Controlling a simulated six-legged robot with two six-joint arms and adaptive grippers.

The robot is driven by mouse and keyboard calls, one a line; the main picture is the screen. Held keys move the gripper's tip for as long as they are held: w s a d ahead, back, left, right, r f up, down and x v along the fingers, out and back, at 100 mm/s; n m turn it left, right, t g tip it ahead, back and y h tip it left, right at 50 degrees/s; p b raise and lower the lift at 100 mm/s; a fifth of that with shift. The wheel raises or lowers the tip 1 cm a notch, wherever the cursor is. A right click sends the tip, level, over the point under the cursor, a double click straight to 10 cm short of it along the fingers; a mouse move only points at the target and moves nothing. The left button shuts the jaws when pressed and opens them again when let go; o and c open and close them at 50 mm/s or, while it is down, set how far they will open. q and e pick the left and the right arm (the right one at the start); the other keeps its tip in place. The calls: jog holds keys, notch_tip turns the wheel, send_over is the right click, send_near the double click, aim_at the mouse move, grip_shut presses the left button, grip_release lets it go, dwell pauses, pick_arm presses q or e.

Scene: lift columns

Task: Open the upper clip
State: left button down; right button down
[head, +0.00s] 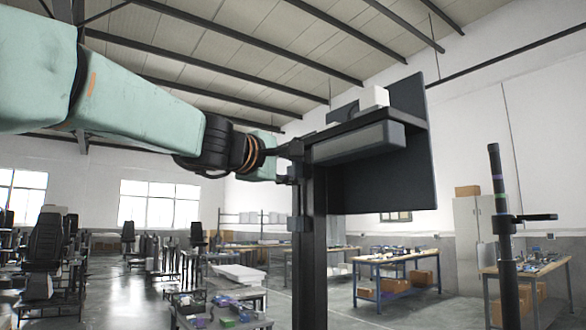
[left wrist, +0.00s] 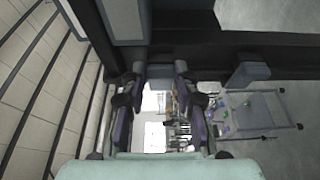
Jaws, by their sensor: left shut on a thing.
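My left gripper (head: 291,152) reaches in from the left, level with the upper part of the dark lift column (head: 313,250). In the left wrist view my left gripper (left wrist: 160,72) has its two fingertips against the column's side, shut with a gap between them. A small grey piece shows in that gap, apparently the upper clip (left wrist: 160,72); the fingers hide much of it. A lower grey clip (head: 302,223) sits further down the column, and it also shows in the left wrist view (left wrist: 246,74). My right gripper is not in view.
A grey bracket (head: 355,143) and a dark panel (head: 385,165) top the column, with a white box (head: 374,97) above. A second dark post (head: 503,250) stands at right. Workbenches (head: 397,262) and a cart (left wrist: 258,112) stand behind and below.

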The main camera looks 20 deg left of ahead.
pick_arm(q)
jog(key=a+m+g+h+p, duration=0.6)
jog(key=m+g+h+p, duration=0.6)
jog(key=p, duration=0.8)
jog(key=shift+w+a+r+g, duration=0.25)
jog(key=shift+w+r+g, duration=0.05)
jog(key=shift+g, duration=0.1)
dwell(0.4)
dwell(0.4)
jog(key=c, duration=1.3)
grip_release()
jog(key=shift+c, duration=0.2)
jog(key=o, duration=0.3)
jog(key=shift+w+d+f, duration=0.1)
jog(key=shift+w+f, duration=0.1)
jog(key=shift+f, duration=0.05)
jog(key=shift+o, duration=0.2)
jog(key=shift+s, duration=0.2)
